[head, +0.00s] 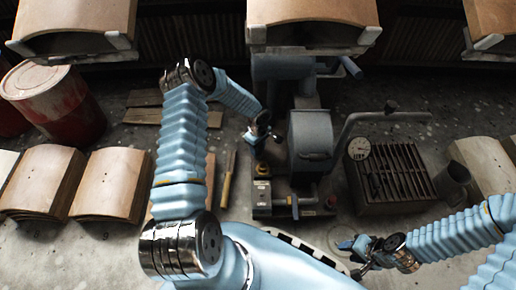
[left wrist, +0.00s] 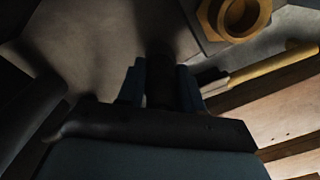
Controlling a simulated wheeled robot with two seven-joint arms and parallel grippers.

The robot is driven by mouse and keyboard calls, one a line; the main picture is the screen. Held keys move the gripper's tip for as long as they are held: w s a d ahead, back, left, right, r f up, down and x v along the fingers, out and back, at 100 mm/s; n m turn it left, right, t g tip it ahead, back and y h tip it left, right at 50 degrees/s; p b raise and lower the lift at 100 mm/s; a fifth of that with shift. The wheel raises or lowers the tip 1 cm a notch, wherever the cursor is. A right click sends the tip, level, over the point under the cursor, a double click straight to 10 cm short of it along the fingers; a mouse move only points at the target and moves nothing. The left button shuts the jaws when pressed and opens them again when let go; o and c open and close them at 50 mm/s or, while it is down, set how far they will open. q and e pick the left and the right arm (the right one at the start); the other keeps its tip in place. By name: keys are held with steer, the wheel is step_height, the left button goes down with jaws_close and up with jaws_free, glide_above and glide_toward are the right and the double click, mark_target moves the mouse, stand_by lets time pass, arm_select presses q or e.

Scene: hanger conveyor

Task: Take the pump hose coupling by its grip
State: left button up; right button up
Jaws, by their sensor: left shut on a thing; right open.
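My left gripper (head: 259,136) is beside the grey-blue pump (head: 312,150) in the head view. In the left wrist view its two blue fingers (left wrist: 160,88) are shut on a dark upright piece (left wrist: 160,72) between them, which looks like the grip of the pump hose coupling. The rest of the coupling is hard to make out in the shadow. A brass hexagonal fitting (left wrist: 238,16) with a round opening shows at the upper right of the wrist view, apart from the fingers. My right gripper (head: 358,252) is open and empty at the lower right in the head view.
A yellow-handled tool (head: 228,182) lies left of the pump. A dark slatted box with a gauge (head: 359,149) stands at right. A red and white drum (head: 52,100) and curved wooden panels (head: 110,184) are at left. More panels hang across the top.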

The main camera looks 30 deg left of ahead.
arm_select(q)
steer(key=shift+r+p, duration=0.35)
steer(key=shift+r, duration=0.2)
step_height(320, 180, up, 3)
steer(key=shift+p, duration=0.85)
steer(key=s+a+r, duration=0.1)
steer(key=s+r, duration=0.2)
steer(key=s, duration=0.1)
steer(key=s+a+r+p, duration=0.1)
steer(key=s+r, duration=0.2)
steer(key=s, duration=0.2)
steer(key=s+a+r, duration=0.1)
steer(key=s+r, duration=0.2)
steer(key=s, duration=0.1)
steer(key=shift+s+a, duration=0.1)
steer(key=shift+s, duration=0.2)
